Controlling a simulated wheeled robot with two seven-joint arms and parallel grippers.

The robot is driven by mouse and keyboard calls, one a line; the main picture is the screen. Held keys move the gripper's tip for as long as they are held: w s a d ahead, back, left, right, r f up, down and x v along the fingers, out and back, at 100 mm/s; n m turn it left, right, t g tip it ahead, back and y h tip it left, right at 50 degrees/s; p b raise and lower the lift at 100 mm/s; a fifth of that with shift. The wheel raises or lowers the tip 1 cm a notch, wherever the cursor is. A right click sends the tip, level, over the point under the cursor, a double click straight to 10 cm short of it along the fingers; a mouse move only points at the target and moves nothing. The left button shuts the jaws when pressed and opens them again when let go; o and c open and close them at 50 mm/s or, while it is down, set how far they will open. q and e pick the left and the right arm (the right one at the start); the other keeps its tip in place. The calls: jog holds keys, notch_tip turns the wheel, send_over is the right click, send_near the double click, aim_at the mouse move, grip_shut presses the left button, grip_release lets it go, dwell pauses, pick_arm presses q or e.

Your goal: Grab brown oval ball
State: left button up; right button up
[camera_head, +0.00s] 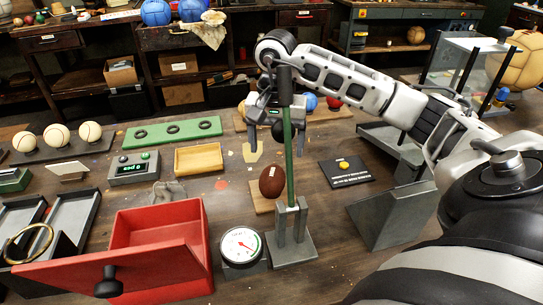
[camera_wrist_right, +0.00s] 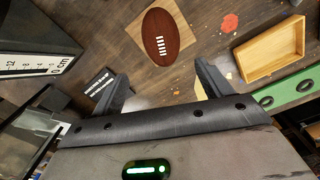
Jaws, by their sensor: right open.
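The brown oval ball (camera_head: 272,181) has white lacing and lies on a small wooden board (camera_head: 260,203) in the middle of the table. In the right wrist view the ball (camera_wrist_right: 160,37) shows whole, just beyond the fingertips, with nothing between the fingers. My right gripper (camera_head: 277,118) is open and empty, above and behind the ball in the head view, apart from it. Its two fingers (camera_wrist_right: 162,78) also show spread in the right wrist view. My left gripper is in neither view.
A green upright rod on a grey stand (camera_head: 292,247) is just right of the ball. A dial gauge (camera_head: 241,246) and an open red drawer box (camera_head: 157,225) stand in front and to the left. A wooden tray (camera_head: 199,159) is behind left, a black card (camera_head: 345,172) right.

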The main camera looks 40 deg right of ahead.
aim_at(274, 168)
jog(key=f, duration=0.5)
jog(key=f+p, duration=0.1)
jog(key=f, duration=0.2)
jog(key=shift+a, duration=0.3)
jog(key=c, duration=1.2)
